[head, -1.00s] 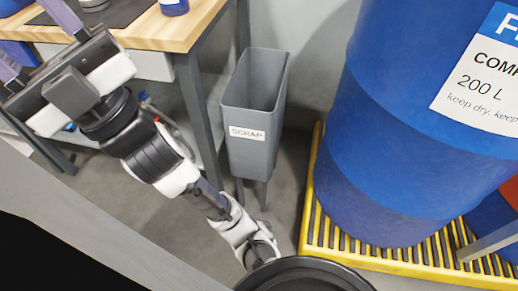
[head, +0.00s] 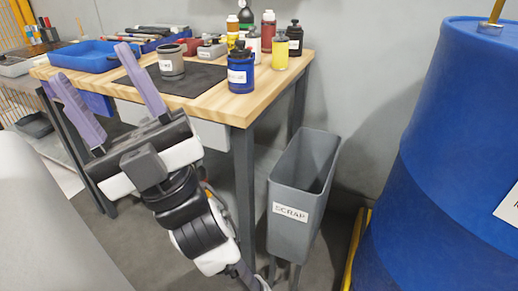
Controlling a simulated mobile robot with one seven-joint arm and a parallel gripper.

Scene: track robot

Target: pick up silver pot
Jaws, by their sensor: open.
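A silver-grey pot (head: 171,66) with a white label stands upright on a dark mat (head: 205,82) on the wooden workbench. The label is too small to read. My gripper (head: 89,64) is in front of the bench's left part, with its two purple fingers spread wide and nothing between them. In the picture, the pot is just to the right of the right finger, outside the jaws. I cannot tell how far the gripper is from the pot in depth.
Several bottles, including a dark blue one (head: 241,72) and a yellow one (head: 281,50), stand right of and behind the pot. A blue tray (head: 85,57) lies to its left. A grey scrap bin (head: 300,195) and a large blue drum (head: 445,150) stand to the right.

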